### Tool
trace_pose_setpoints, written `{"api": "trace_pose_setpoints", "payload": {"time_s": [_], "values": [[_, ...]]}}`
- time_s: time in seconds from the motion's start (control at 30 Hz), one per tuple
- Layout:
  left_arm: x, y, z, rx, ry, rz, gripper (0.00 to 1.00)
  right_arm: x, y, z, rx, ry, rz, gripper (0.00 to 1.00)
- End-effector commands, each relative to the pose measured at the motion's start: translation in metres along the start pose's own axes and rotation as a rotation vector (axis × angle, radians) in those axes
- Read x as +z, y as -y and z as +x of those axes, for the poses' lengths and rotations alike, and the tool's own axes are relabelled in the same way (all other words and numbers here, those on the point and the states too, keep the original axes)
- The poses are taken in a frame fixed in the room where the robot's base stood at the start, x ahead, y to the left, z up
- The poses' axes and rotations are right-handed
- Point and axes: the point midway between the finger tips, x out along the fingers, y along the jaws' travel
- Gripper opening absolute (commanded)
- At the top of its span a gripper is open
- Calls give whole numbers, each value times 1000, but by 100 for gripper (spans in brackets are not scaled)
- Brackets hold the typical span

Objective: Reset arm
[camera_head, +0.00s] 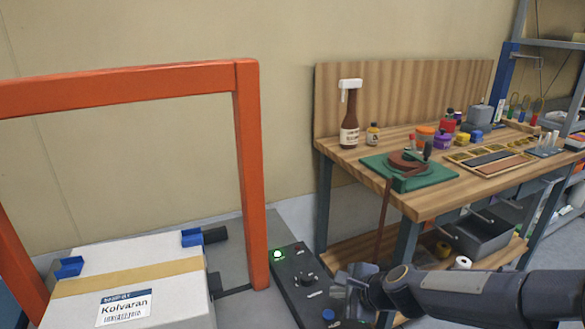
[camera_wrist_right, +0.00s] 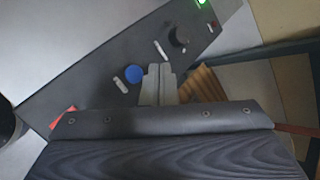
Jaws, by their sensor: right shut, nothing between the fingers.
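My right arm comes in from the lower right in the head view. Its gripper (camera_head: 352,285) is over the front part of a dark control panel (camera_head: 300,275). In the right wrist view the gripper (camera_wrist_right: 159,70) has its fingers together with nothing between them, above the panel (camera_wrist_right: 90,88). The panel carries a blue button (camera_wrist_right: 134,74), a black knob (camera_wrist_right: 179,36) and a lit green light (camera_wrist_right: 201,3). I cannot tell whether the fingertips touch the panel. My left gripper is not in view.
A white box (camera_head: 150,245) labelled Kolvaran stands left, near an orange frame (camera_head: 250,170) and blue clamps (camera_head: 70,267). Right of the panel is a wooden workbench (camera_head: 440,205) with a brown bottle (camera_head: 349,125), a green mat (camera_head: 435,176) and a grey bin (camera_head: 480,238) on its lower shelf.

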Motion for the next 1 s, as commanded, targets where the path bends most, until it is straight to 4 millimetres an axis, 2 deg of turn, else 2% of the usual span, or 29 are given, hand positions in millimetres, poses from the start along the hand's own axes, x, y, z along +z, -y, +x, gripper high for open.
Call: {"api": "trace_pose_setpoints", "payload": {"time_s": [0.03, 0.07, 0.17, 0.3, 0.4, 0.6, 0.83, 0.9, 1.0], "values": [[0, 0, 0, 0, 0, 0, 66, 3, 1, -21, -10, 13, -81, 0], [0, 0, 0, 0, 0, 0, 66, 4, -1, -34, -10, 22, -143, 0], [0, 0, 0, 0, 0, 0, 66, 10, -15, -82, -1, 46, -389, 0], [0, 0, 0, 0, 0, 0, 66, 9, -52, -140, 34, 52, -739, 0], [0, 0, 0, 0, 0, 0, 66, 4, -80, -170, 69, 44, -948, 0], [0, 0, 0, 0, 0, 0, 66, -8, -128, -206, 146, 19, -1243, 0], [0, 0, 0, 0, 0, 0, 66, -25, -174, -231, 243, -14, -1489, 0], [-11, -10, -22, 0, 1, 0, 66, -12, -156, -248, 245, -7, -1482, 0], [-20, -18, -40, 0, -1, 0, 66, -2, -144, -262, 243, -7, -1480, 0]]}}
